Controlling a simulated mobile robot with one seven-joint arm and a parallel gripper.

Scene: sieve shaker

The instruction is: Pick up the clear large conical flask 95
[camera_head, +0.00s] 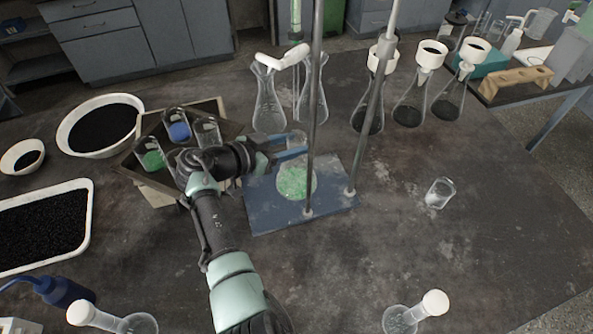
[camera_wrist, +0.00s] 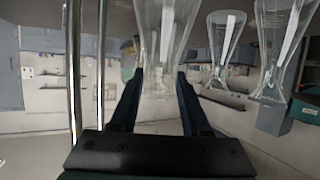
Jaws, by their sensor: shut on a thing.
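My gripper (camera_head: 303,146) reaches to the right over the blue base plate of a metal stand. In the wrist view my gripper (camera_wrist: 158,88) has its two dark fingers on either side of a clear conical flask (camera_wrist: 164,45), and it is shut on this glass. The flask is see-through and cut off by the top of the wrist view. In the head view two clear conical flasks, one on the left (camera_head: 268,108) and one on the right (camera_head: 314,98), show behind the fingers. I cannot tell which glass there is the held one.
Stand rods (camera_head: 313,70) rise close to my gripper. Flasks with white funnels (camera_head: 410,105) stand at the back right, and a small beaker (camera_head: 440,193) at the right. A wooden tray (camera_head: 165,190) with beakers is left. The right front table is mostly clear.

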